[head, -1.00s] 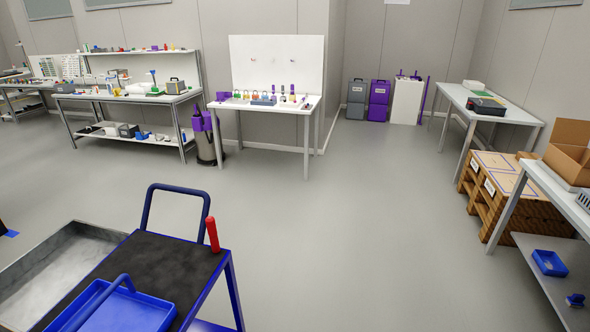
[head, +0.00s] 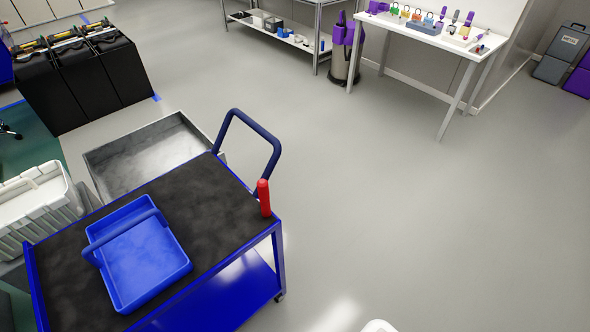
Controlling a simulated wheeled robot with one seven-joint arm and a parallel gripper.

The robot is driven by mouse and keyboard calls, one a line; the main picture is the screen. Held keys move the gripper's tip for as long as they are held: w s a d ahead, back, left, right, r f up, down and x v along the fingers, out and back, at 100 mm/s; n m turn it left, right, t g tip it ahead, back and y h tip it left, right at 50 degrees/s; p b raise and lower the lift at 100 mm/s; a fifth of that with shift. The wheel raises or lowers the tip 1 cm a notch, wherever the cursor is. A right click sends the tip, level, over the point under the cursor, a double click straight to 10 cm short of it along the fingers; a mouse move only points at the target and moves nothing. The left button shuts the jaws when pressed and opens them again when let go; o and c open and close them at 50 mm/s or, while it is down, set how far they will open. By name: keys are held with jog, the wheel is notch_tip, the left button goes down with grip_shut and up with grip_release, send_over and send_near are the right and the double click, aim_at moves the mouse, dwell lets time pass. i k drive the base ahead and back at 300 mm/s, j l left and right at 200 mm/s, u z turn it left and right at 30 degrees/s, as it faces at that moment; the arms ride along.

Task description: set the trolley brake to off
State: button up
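The trolley (head: 205,212) stands at the lower left in the head view, with a blue frame, a dark top and a lower blue shelf. Its dark blue push handle (head: 262,131) rises at the far right end. A red lever (head: 264,197), which looks like the brake lever, stands about upright at the trolley's right corner. A blue tray with a carrying handle (head: 150,270) sits on the top. My gripper is not in view, and nothing is seen touching the lever.
A grey metal bin (head: 150,160) stands right behind the trolley. White crates (head: 35,205) are at its left, and black bins (head: 80,80) stand farther back. A white workbench (head: 430,38) is at the back. The grey floor (head: 420,220) right of the trolley is clear.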

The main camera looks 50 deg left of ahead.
aim_at(263, 186)
jog(key=i+u, duration=0.2)
jog(key=i, duration=0.4)
jog(key=i+u, duration=0.2)
jog(key=i, duration=0.4)
jog(key=i+l+u, duration=0.25)
jog(key=i, duration=0.3)
jog(key=i+u, duration=0.25)
jog(key=u, duration=0.2)
jog(key=i+u, duration=0.25)
jog(key=u, duration=0.2)
jog(key=i+l+u, duration=0.15)
jog(key=u, duration=2.25)
jog(key=j+u, duration=0.15)
jog(key=j, duration=0.5)
jog(key=i, duration=0.05)
